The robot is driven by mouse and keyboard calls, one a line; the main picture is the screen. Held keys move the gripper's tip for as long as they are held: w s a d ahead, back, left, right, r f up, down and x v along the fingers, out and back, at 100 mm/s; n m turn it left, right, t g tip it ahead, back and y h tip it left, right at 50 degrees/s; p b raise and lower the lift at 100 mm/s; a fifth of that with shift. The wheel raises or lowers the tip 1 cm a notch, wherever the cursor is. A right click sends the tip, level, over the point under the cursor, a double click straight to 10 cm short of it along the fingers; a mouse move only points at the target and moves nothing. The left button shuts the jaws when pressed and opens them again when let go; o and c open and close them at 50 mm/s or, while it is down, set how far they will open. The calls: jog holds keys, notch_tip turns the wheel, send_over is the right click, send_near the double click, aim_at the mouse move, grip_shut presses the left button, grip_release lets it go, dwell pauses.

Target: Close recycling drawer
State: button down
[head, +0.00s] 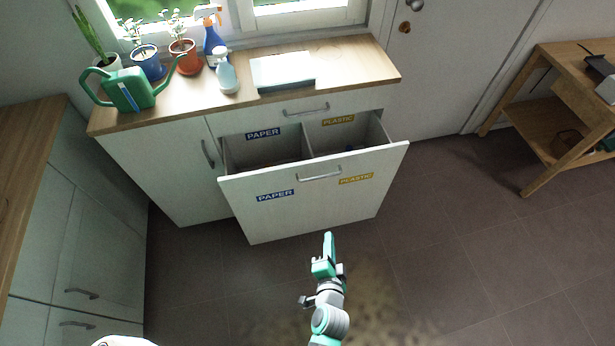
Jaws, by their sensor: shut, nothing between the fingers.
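The recycling drawer (330,205) is pulled well out from the white cabinet under the window. Its front carries a blue PAPER label, a yellow PLASTIC label and a metal bar handle (319,174). Behind the front, a divider (307,140) splits it into a paper side on the left and a plastic side on the right. My gripper (328,238) is shut and empty, in front of the lower part of the drawer front as seen from the head. I cannot tell whether it touches the front.
The wooden counter (365,62) holds a green watering can (130,90), potted plants, spray bottles and a pale flat box (283,71). A wooden table (550,100) stands at the right. Cabinets (85,255) line the left. The dark tiled floor (450,250) is clear.

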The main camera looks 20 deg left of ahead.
aim_at(305, 170)
jog(key=w+a+y, duration=0.1)
jog(key=w+a, duration=0.4)
jog(key=w, duration=0.1)
jog(key=w+a+m+y, duration=0.1)
jog(key=w+a, duration=0.3)
jog(key=w, duration=0.3)
jog(key=w+a+m+g+y, duration=0.1)
jog(key=w+a+y, duration=0.1)
jog(key=w+a, duration=0.3)
jog(key=shift+w+a, duration=0.3)
jog(key=shift+w, duration=0.65)
